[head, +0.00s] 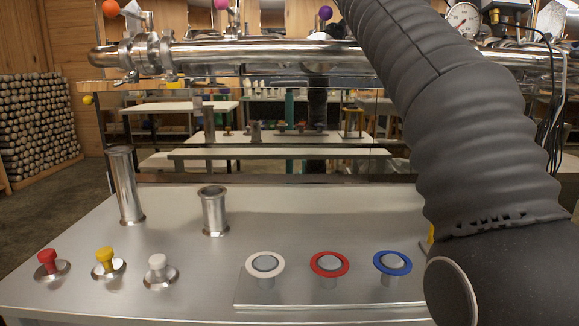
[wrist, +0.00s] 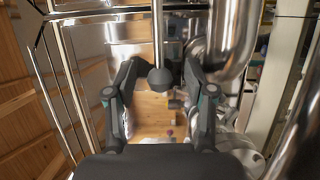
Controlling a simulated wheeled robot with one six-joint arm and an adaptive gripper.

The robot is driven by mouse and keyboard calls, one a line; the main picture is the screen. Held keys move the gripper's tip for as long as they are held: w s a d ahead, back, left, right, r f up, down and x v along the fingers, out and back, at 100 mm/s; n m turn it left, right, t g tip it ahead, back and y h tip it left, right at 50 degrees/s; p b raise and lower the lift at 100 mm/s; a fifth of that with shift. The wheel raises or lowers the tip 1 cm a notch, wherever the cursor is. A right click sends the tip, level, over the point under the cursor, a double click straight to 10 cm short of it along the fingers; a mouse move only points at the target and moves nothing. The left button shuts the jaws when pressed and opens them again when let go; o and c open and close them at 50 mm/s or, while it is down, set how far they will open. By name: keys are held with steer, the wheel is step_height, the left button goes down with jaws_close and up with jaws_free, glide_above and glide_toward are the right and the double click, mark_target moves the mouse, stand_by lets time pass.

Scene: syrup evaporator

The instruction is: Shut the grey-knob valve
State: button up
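In the wrist view a dark grey ball knob (wrist: 161,80) sits at the end of a thin metal rod that comes down from the top of the picture. My gripper (wrist: 161,71) is open, with one finger on each side of the knob. A gap shows between the knob and each finger, so neither seems to touch it. The valve body that the rod belongs to cannot be made out. In the head view my arm covers the right side, and neither the grey knob nor my gripper shows.
In the head view a steel pipe (head: 250,54) carries valves with orange (head: 110,8), pink (head: 221,4) and purple (head: 325,13) knobs. A gauge (head: 463,18) stands at upper right. The steel table (head: 200,270) holds coloured plungers and ringed buttons. A bent pipe (wrist: 233,45) runs close right of my gripper.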

steer(key=c, duration=0.8)
steer(key=shift+o, duration=0.2)
steer(key=shift+s, duration=0.15)
steer(key=shift+s+d+b, duration=0.15)
steer(key=shift+s+b, duration=0.3)
steer(key=shift+s, duration=0.6)
steer(key=shift+s+d+b, duration=0.2)
steer(key=shift+s, duration=0.35)
steer(key=shift+s+d+b, duration=0.15)
steer(key=shift+s+d, duration=0.05)
steer(key=shift+s, duration=0.35)
